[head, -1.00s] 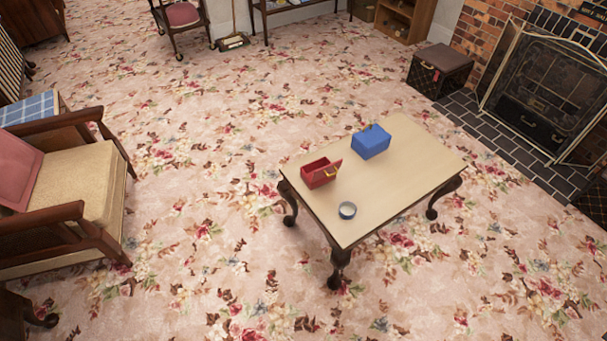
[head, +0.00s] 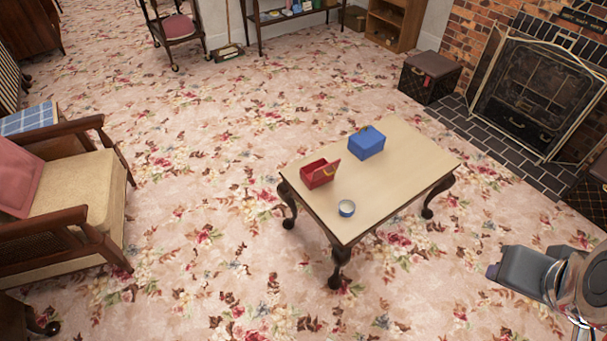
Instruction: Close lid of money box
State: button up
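A small red box (head: 317,175) stands near the left edge of the low wooden table (head: 400,170). Its lid stands up on its right side, so it is open, and a small yellow part shows by the lid. A blue box (head: 366,143) stands behind it to the right and looks closed. Which of the two is the money box is not marked. Part of my arm shows at the lower right, over the carpet and well apart from the table. I cannot make out my gripper's fingers.
A wooden armchair (head: 75,190) stands at the left. A fireplace screen (head: 530,90) and a dark chest (head: 430,77) are at the right. Flowered carpet is clear around the table.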

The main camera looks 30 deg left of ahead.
aim_at(331, 169)
jog(key=u, duration=1.1)
jog(key=i, duration=1)
jog(key=u, duration=0.05)
jog(key=k, duration=1)
jog(key=u, duration=0.5)
